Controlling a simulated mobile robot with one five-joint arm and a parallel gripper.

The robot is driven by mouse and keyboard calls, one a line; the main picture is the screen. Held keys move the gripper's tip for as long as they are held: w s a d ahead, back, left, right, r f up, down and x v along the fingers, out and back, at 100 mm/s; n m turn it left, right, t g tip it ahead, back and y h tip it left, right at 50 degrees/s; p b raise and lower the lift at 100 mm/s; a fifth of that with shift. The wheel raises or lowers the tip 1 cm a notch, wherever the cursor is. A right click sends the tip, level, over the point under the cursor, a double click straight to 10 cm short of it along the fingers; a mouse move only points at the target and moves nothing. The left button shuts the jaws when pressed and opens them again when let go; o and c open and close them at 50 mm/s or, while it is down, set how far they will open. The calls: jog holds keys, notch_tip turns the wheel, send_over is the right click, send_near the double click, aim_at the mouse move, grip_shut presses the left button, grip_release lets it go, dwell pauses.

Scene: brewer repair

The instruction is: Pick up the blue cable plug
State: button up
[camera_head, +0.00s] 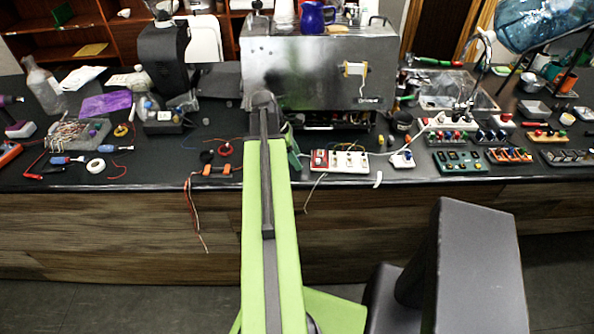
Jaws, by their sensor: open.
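My green arm reaches from the bottom middle up over the bench to the front of the steel brewer (318,75). My gripper (264,101) is at its far end, small and dark against the brewer's lower left. It is open, and I see nothing held in it; its fingers are mostly hard to make out. I cannot pick out the blue cable plug for certain. A small white block with a blue part (402,159) lies on the bench right of the brewer's front, with a white cable near it. It is apart from my gripper.
A white terminal strip (340,160) lies in front of the brewer. Several switch boards crowd the right of the dark bench (330,182). Blue-handled tools (68,160), a tape roll (95,165) and loose wires lie at the left. A black grinder (163,60) stands left of the brewer.

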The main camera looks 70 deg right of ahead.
jog(key=shift+r, duration=0.1)
jog(key=shift+c, duration=0.3)
grip_shut()
jog(key=shift+r, duration=0.15)
